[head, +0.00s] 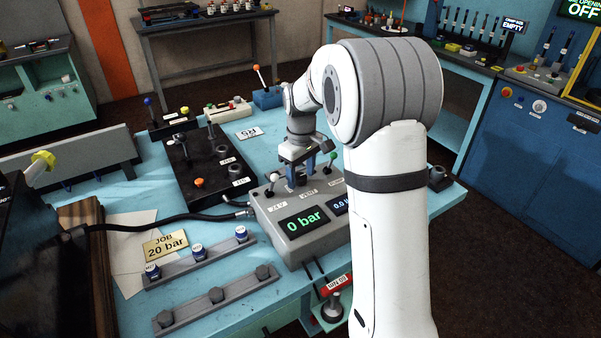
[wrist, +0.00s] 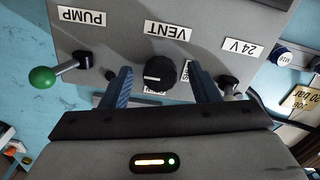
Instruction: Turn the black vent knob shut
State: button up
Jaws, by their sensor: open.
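The black vent knob (wrist: 160,72) shows in the wrist view, below the VENT label (wrist: 167,30) on the grey console. A pale mark on it points toward the picture's left. My gripper (wrist: 160,68) is open, with one blue finger on each side of the knob and a visible gap to each. In the head view my gripper (head: 305,168) is over the back of the console (head: 300,245) and hides the knob. The console's display (head: 304,222) reads 0 bar.
The green-balled PUMP lever (wrist: 45,78) is left of my fingers in the wrist view. In the head view, a JOB 20 bar card (head: 165,245) and capped fittings on a rail (head: 215,256) lie left of the console.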

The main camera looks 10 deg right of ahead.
aim_at(302, 179)
jog(key=shift+r+b, duration=0.3)
jog(key=shift+r, duration=3.6)
jog(key=shift+s+r, duration=0.2)
jog(key=shift+s, duration=0.2)
jog(key=s+f+m+t, duration=0.1)
jog(key=s+m+t, duration=0.2)
jog(key=s, duration=2.4)
jog(key=m, duration=0.3)
jog(key=shift+s+f+m, duration=0.2)
jog(key=shift+f+m, duration=0.2)
jog(key=shift+c, duration=0.3)
